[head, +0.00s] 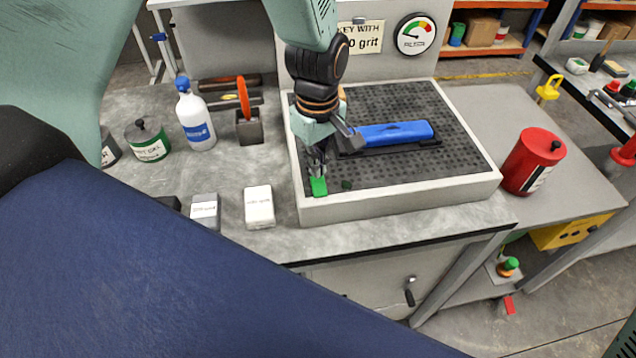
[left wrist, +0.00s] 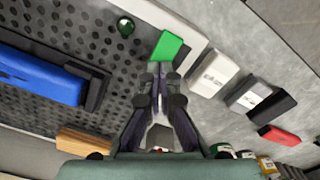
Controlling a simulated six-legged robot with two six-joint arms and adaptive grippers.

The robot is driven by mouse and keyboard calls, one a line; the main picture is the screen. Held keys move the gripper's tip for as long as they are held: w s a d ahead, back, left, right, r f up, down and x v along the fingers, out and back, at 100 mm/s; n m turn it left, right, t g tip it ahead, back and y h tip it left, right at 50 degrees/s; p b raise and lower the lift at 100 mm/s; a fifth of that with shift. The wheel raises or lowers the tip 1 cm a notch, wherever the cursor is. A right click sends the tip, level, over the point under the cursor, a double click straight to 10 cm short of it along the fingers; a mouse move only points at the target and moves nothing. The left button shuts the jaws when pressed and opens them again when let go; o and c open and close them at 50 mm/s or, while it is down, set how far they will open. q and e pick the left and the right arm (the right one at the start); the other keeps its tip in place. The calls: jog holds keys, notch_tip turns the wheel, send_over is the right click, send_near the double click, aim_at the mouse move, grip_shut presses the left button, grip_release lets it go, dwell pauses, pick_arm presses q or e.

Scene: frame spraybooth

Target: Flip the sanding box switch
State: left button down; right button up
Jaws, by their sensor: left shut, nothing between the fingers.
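The sanding box (head: 400,199) is a pale frame with a dark perforated top on the grey bench. A green rocker-like piece, which looks like its switch (head: 319,186), sits at the front left corner; it also shows in the left wrist view (left wrist: 170,47). A small round dark green knob (left wrist: 125,27) is beside it. My left gripper (head: 317,170) is shut and empty, pointing down, its fingertips (left wrist: 159,70) right at the green switch. I cannot tell whether they touch it. My right gripper is not in view.
A blue sanding block (head: 395,133) lies on the perforated top. White block (head: 259,207), grey block (head: 205,211), white bottle (head: 195,118) and green-labelled can (head: 148,141) stand to the left. A red canister (head: 532,161) stands right of the box.

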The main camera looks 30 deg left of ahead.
pick_arm(q)
jog(key=shift+w+f, duration=0.1)
jog(key=shift+f, duration=0.05)
jog(key=shift+f, duration=0.15)
jog(key=shift+f, duration=0.25)
jog(key=shift+f+b, duration=0.2)
jog(key=shift+b, duration=0.15)
